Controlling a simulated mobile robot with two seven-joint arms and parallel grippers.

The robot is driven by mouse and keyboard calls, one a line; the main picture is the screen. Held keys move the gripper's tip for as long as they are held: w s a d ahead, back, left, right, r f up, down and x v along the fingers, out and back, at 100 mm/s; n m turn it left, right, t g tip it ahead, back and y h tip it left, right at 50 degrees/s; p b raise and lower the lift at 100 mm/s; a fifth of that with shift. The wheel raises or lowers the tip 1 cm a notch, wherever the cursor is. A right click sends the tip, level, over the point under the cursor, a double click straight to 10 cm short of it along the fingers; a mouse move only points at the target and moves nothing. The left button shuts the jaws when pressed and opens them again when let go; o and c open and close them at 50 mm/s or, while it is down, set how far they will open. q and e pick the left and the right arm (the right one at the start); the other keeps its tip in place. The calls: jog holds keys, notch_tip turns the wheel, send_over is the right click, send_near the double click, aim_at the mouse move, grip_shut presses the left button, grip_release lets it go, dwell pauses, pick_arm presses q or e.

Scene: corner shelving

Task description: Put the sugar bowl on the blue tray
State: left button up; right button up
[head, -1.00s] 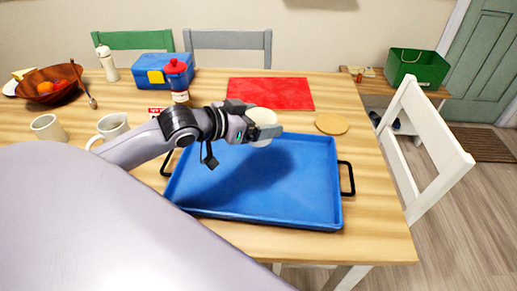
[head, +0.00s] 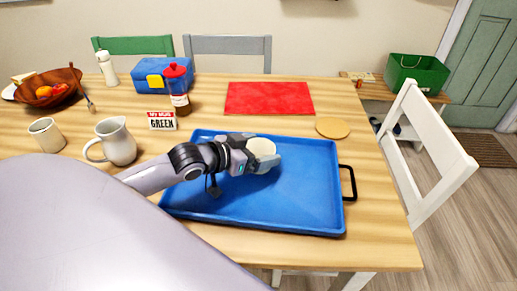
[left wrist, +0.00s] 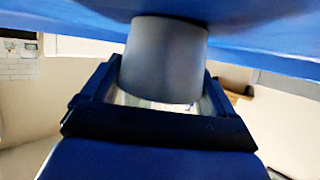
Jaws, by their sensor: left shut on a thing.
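The sugar bowl (head: 262,146) is a small round whitish bowl, seen from above in the head view. My left gripper (head: 259,157) is shut on it. The bowl is over the far middle part of the blue tray (head: 300,200), inside its rim. In the left wrist view the bowl (left wrist: 165,62) shows as a grey, tapered cylinder between the fingers, close against the blue tray surface (left wrist: 60,20). I cannot tell whether it touches the tray. My right gripper is not in view.
A white pitcher (head: 118,143), a cup (head: 46,134), a small sign block (head: 162,121) and a red-capped bottle (head: 178,90) stand left of the tray. A red mat (head: 268,98) and a round coaster (head: 332,128) lie behind it. The tray's front and right are clear.

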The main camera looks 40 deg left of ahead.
pick_arm(q)
jog(key=o, duration=1)
jog(key=shift+c, duration=0.2)
jog(key=shift+r, duration=0.1)
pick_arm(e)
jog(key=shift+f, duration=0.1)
pick_arm(q)
jog(key=shift+s+a+r, duration=0.15)
jog(key=shift+s, duration=0.3)
jog(key=p+v, duration=0.2)
jog(key=v, duration=0.8)
jog(key=shift+r, duration=0.15)
jog(key=shift+s+a+r, duration=0.1)
jog(key=shift+s+r, duration=0.05)
jog(key=shift+s, duration=0.25)
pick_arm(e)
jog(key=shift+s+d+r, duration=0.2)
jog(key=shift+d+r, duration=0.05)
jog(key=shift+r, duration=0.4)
